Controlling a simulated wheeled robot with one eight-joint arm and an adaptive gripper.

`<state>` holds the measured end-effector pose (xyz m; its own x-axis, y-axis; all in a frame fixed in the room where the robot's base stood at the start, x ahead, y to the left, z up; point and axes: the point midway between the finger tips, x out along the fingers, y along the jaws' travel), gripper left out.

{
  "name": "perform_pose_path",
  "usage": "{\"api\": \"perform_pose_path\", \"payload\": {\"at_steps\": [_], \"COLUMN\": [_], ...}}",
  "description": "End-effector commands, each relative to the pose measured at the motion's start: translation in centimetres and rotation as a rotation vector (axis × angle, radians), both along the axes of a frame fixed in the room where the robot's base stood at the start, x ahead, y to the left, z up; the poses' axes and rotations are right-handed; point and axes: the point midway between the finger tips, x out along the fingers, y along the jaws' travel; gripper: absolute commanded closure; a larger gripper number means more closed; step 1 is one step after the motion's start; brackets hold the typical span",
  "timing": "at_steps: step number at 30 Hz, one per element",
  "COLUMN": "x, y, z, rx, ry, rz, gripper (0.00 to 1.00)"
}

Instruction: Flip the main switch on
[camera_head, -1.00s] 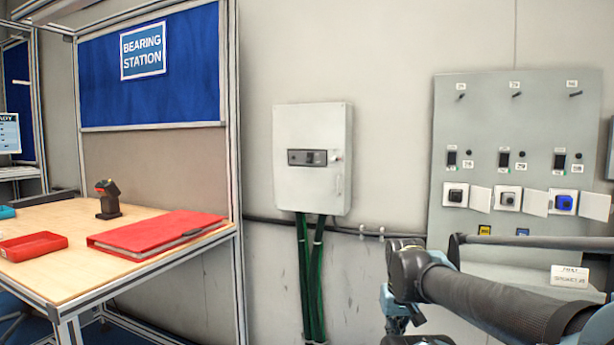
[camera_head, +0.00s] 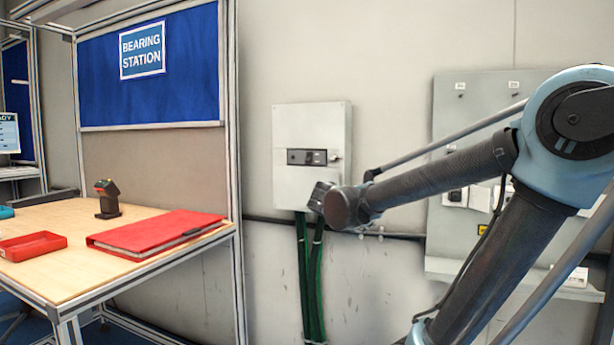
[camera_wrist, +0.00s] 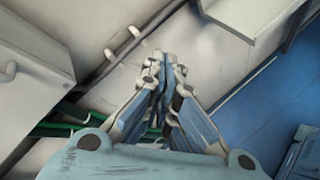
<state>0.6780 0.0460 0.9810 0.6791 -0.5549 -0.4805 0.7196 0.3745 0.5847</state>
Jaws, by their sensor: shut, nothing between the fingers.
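The main switch (camera_head: 314,157) is a dark handle on a black strip on the front of a light grey wall box (camera_head: 290,120). Its exact position is too small to tell. My gripper (camera_wrist: 163,62) is shut and empty in the wrist view, its fingertips together in front of the wall. The grey box (camera_wrist: 30,85) is to the left of my gripper there, apart from it, and the switch cannot be made out. In the head view my wrist end is just below and right of the switch, over the box's lower right corner; the fingertips are not clear.
Green cables (camera_head: 302,270) run down from the box, with a dark conduit (camera_head: 260,219) along the wall. A grey panel (camera_head: 470,95) on the right is partly hidden by my arm. A wooden table (camera_head: 70,265) with a red binder (camera_head: 150,232) stands at left.

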Motion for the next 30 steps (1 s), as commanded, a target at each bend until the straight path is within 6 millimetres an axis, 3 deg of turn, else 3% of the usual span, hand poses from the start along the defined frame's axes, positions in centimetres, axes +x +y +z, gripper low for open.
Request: {"api": "perform_pose_path", "payload": {"at_steps": [1, 6, 12, 15, 20, 30], "x": [1.6, 5.3, 6.6, 6.6, 6.5, 6.6], "y": [2.5, 10.6, 19.1, 21.7, 23.3, 23.2], "z": [1.8, 7.4, 12.0, 13.3, 14.1, 14.1], "rx": [-0.095, -0.441, -0.758, -0.852, -0.913, -0.914], "ry": [-0.008, -0.046, -0.098, -0.116, -0.129, -0.128], "rz": [0.077, 0.287, 0.423, 0.452, 0.467, 0.466], "gripper": [1.0, 1.0, 1.0, 1.0, 1.0, 1.0]}}
